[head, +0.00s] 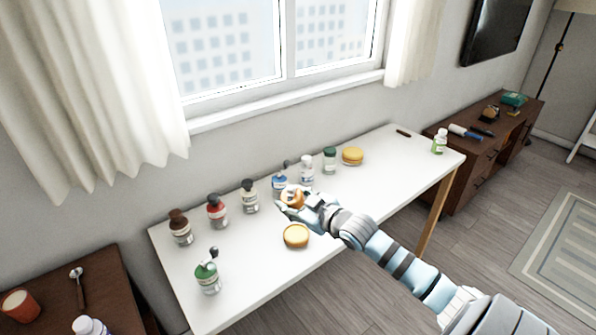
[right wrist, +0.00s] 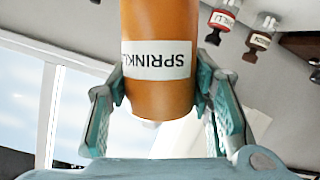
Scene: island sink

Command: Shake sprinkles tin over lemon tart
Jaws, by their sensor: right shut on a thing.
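My right gripper (head: 294,203) is shut on an orange sprinkles tin (head: 290,196) above the white table. In the right wrist view the fingers (right wrist: 160,115) press both sides of the tin (right wrist: 158,95), and its white label shows letters upside down in that picture. A round tart with a pale yellow top (head: 296,235) lies on the table near the front edge, just below the gripper in the head view. A similar round golden item (head: 352,155) lies farther back. I cannot read which is lemon. My left gripper is not in view.
Several labelled bottles stand along the back of the white table (head: 390,165), including a blue one (head: 280,181) near the gripper. A green bottle (head: 208,276) stands at the front left. Brown cabinets (head: 520,120) flank the table.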

